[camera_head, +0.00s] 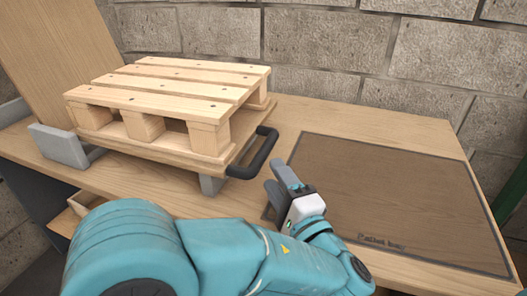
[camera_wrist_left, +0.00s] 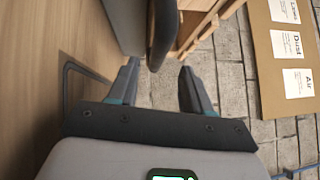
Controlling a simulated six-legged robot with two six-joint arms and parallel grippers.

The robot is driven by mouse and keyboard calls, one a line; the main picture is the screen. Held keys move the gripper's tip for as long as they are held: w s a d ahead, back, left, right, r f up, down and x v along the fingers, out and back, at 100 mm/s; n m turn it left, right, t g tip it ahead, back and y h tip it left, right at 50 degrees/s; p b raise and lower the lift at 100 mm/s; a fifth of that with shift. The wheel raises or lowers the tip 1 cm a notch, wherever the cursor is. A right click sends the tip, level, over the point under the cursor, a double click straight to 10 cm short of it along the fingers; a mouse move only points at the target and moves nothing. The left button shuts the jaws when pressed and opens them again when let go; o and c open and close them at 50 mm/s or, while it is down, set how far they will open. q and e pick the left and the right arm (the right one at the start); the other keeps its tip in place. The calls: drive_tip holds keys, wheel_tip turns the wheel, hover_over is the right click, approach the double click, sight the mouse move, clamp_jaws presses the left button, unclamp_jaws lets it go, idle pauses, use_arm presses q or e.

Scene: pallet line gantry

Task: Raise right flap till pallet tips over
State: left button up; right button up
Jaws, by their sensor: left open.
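A wooden pallet (camera_head: 165,95) lies level on the right flap (camera_head: 261,122), a wooden board with a black handle (camera_head: 262,157) at its right end. A raised wooden board (camera_head: 62,48) leans at the far left. My left gripper (camera_head: 285,184) is open and empty, just right of and in front of the handle. In the left wrist view, the dark handle (camera_wrist_left: 162,32) lies just beyond the open fingertips (camera_wrist_left: 158,75), roughly in line with the gap, with part of the pallet (camera_wrist_left: 196,22) past it. Contact with the handle cannot be told. My right gripper is out of view.
A dark-outlined rectangle marked "Pallet bay" (camera_head: 390,195) lies empty on the bench at right. A grey bracket (camera_head: 60,146) stands at the pallet's left. A block wall (camera_head: 410,55) closes the back. A board with white labels (camera_wrist_left: 287,60) shows in the wrist view.

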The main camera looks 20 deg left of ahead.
sight(261, 152)
use_arm(q)
drive_tip(key=b+x, duration=0.1)
drive_tip(key=x, duration=0.6)
drive_tip(key=shift+w+a, duration=0.15)
clamp_jaws()
drive_tip(key=shift+r, duration=0.1)
